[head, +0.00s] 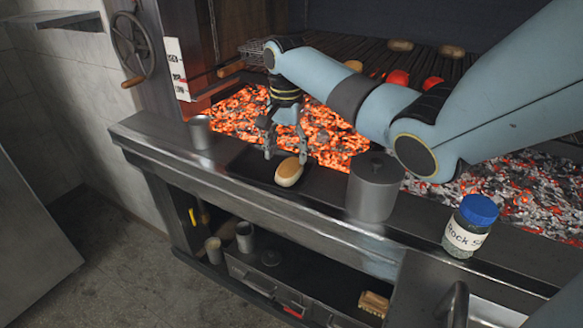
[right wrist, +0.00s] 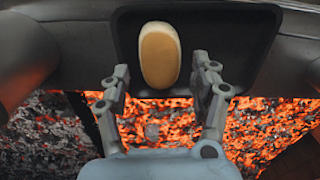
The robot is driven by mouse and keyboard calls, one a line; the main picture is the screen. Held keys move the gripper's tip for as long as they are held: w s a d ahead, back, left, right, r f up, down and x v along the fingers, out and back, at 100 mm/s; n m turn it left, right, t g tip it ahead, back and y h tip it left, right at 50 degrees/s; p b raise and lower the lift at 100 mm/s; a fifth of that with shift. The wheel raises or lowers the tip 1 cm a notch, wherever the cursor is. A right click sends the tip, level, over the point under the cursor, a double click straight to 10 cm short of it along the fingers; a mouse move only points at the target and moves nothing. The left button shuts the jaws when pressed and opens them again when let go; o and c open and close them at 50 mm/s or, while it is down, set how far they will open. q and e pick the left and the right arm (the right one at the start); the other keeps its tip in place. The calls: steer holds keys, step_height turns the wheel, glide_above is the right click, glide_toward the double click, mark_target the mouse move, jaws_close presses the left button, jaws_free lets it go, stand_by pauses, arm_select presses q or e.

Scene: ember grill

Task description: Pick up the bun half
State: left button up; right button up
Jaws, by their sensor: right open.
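The bun half (head: 289,172) is tan on top with a paler side. It lies on a dark tray (head: 248,160) on the metal ledge in front of the coals. In the right wrist view the bun half (right wrist: 160,55) sits upper middle on the tray (right wrist: 245,25), just beyond and between the open fingers. My right gripper (head: 286,152) is open and empty, pointing down just behind the bun half. It also shows in the right wrist view (right wrist: 162,85). I cannot tell if a finger touches the bun half. My left gripper is not in view.
A lidded metal pot (head: 374,188) stands right of the tray. A metal cup (head: 200,132) stands to its left. A blue-capped salt jar (head: 470,226) is farther right on the ledge (head: 300,212). Glowing coals (head: 235,115) lie behind, with food on the grate (head: 350,52).

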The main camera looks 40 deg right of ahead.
mark_target(287, 169)
step_height(287, 169, down, 5)
steer(key=shift+a+f, duration=0.1)
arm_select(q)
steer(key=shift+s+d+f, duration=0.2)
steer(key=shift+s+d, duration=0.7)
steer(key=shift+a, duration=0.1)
arm_select(e)
steer(key=shift+c, duration=0.5)
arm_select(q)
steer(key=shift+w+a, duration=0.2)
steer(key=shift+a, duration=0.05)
arm_select(e)
steer(key=c, duration=0.6)
